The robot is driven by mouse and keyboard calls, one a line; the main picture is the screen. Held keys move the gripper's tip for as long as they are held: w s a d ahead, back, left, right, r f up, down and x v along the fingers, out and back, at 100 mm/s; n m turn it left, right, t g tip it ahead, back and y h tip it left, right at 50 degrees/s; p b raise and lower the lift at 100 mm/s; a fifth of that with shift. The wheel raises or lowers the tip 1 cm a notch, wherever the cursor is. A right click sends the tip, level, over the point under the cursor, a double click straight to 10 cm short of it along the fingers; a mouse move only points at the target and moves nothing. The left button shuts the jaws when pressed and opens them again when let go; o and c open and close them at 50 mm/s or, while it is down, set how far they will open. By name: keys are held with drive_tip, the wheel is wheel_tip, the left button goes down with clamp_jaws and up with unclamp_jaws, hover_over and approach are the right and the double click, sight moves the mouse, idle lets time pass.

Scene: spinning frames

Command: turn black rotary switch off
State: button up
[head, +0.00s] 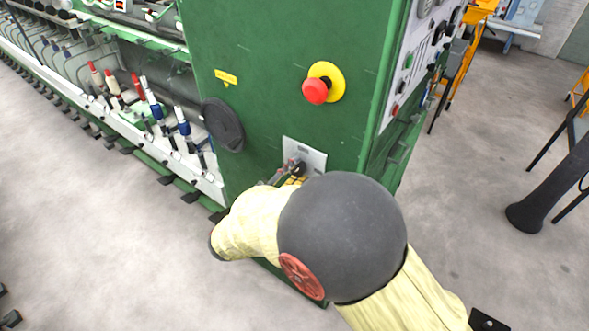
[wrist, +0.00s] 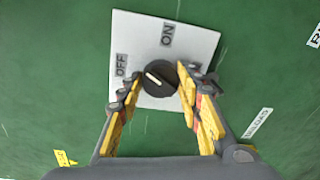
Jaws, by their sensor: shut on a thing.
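The black rotary switch (wrist: 160,77) sits on a light grey plate (wrist: 198,36) on a green cabinet face. The plate reads OFF on the left and ON at the top. The switch's white mark points up and left, nearer OFF than ON. My gripper (wrist: 158,82) has its yellow and dark fingers on either side of the switch and is shut on it. In the head view, the plate (head: 317,158) shows above my gripper (head: 292,173), and my arm hides the area below.
A red emergency button (head: 315,91) on a yellow base and a dark round disc (head: 222,124) protrude from the green cabinet (head: 270,45). Spindles with bobbins (head: 150,100) line the machine at left. Grey floor (head: 90,220) is clear at lower left.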

drive_tip(key=n+p, duration=0.2)
drive_tip(key=n, duration=0.1)
drive_tip(key=shift+n+g+h+p, duration=0.3)
drive_tip(key=shift+n+p, duration=0.5)
drive_tip(key=shift+n, duration=0.4)
drive_tip(key=shift+f, duration=0.1)
drive_tip(key=o, duration=1.1)
drive_tip(key=shift+o, duration=0.3)
drive_tip(key=shift+a, duration=0.1)
drive_tip(key=v, duration=1.2)
